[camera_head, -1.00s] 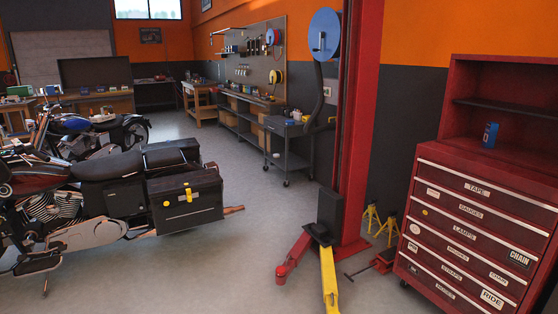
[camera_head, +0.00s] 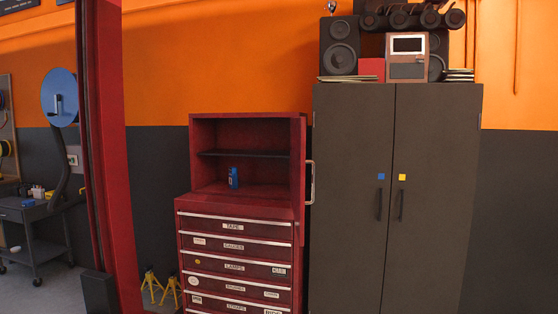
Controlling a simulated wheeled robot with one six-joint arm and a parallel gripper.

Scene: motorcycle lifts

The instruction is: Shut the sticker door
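A red tool chest (camera_head: 184,225) stands left of a tall dark grey cabinet (camera_head: 345,250). Its upper compartment is open at the front and shows a shelf (camera_head: 245,154). A narrow red panel at its right side looks like a door (camera_head: 299,160) swung open, seen nearly edge-on, with a pale handle (camera_head: 311,183) on its outer side. I cannot see any stickers on that panel. The grey cabinet's two doors look shut; the left door has a blue square (camera_head: 381,176) and the right door a yellow square (camera_head: 402,177). My gripper is not in view.
A blue can (camera_head: 233,178) stands in the open compartment. Labelled drawers (camera_head: 234,246) below are shut. A red lift post (camera_head: 112,160) rises at left, with yellow stands (camera_head: 153,284) near its foot. Speakers (camera_head: 340,48) and dumbbells (camera_head: 412,18) sit atop the cabinet.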

